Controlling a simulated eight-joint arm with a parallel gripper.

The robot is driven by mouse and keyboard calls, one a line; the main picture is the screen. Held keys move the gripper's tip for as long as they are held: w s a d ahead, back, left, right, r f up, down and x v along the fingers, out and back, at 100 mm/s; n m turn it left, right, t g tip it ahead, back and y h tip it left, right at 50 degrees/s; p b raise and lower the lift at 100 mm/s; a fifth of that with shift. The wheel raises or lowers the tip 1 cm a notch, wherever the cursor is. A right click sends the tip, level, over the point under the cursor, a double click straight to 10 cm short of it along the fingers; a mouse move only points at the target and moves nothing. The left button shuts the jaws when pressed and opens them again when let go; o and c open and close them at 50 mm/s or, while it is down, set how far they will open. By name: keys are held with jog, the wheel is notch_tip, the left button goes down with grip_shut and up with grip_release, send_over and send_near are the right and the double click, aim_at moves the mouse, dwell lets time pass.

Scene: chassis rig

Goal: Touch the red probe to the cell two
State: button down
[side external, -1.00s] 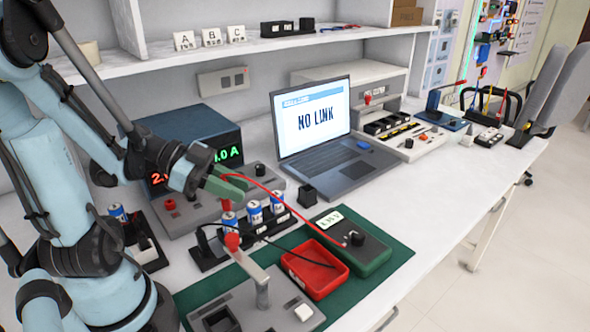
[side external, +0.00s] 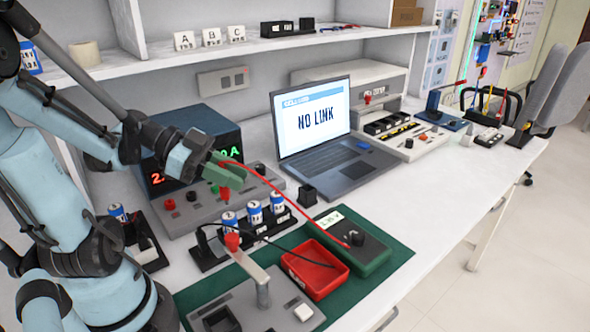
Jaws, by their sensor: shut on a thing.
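My gripper (side external: 222,174) is shut on the red probe (side external: 225,194), which points down with a red lead trailing from it. Three blue-and-white cells stand upright in a black holder: a left cell (side external: 229,221), a middle cell (side external: 255,212) and a right cell (side external: 277,202). Their labels are too small to read. The probe is above the left cell and appears apart from it; its exact tip is hard to see. The green meter (side external: 362,250) has a lit display (side external: 328,219) with small digits I cannot read surely. A black lead runs to the holder's left end.
A red tray (side external: 314,270) and a grey fixture with a red-knobbed lever (side external: 232,242) stand in front of the holder. The power supply (side external: 205,140) is behind my gripper. The laptop (side external: 325,140) shows NO LINK. Free bench lies right of the green mat.

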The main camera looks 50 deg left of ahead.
notch_tip(320, 180, up, 3)
jog(key=shift+r, duration=0.1)
dwell(0.4)
